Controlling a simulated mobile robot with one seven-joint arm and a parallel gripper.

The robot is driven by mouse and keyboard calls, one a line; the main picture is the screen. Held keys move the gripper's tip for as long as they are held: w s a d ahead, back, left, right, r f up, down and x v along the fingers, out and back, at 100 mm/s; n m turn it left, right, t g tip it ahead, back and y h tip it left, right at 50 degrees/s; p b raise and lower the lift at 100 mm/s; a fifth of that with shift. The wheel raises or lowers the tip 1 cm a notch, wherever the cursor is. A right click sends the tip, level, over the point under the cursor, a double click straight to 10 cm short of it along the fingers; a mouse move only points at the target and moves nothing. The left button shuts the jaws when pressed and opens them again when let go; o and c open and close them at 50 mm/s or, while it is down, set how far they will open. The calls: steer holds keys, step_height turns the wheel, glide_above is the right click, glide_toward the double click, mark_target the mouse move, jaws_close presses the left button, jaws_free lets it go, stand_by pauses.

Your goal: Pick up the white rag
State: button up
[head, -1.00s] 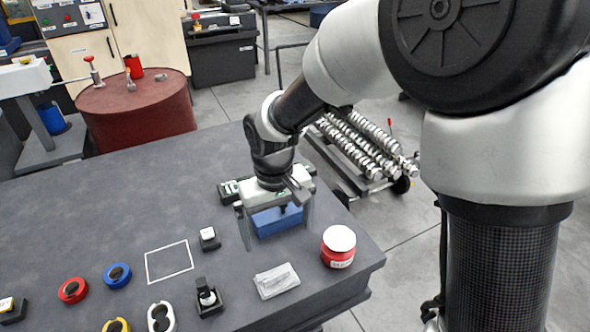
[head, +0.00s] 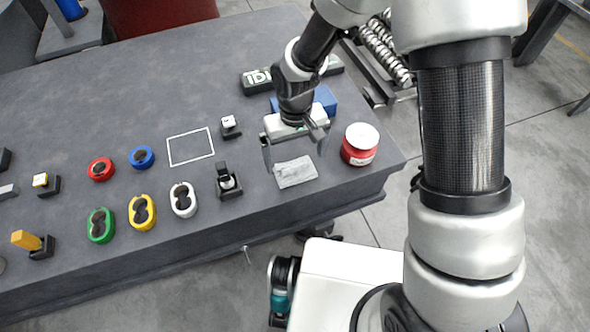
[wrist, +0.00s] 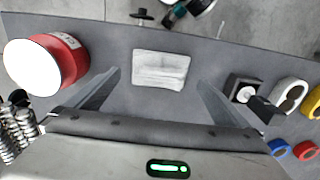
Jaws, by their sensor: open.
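The white rag (head: 295,171) lies flat and folded on the grey table near its front edge. It also shows in the wrist view (wrist: 160,70), ahead of and between my two fingers. My gripper (head: 295,158) is open and empty, pointing down just behind the rag in the head view. In the wrist view my gripper (wrist: 155,95) has its fingers spread wider than the rag. The rag is fully visible there and does not touch the fingers.
A red jar with a white lid (head: 360,145) stands right of the rag. A black switch block (head: 228,180) stands left of it. A blue box (head: 310,102) is behind my gripper. Several coloured rings and a white square outline (head: 190,147) lie farther left.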

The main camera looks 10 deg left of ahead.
mark_target(295, 164)
step_height(295, 164, down, 4)
steer(key=shift+w+f, duration=0.1)
steer(key=shift+f, duration=0.1)
steer(key=c, duration=1.1)
steer(key=shift+r+p, duration=0.45)
steer(key=shift+r, duration=4.6)
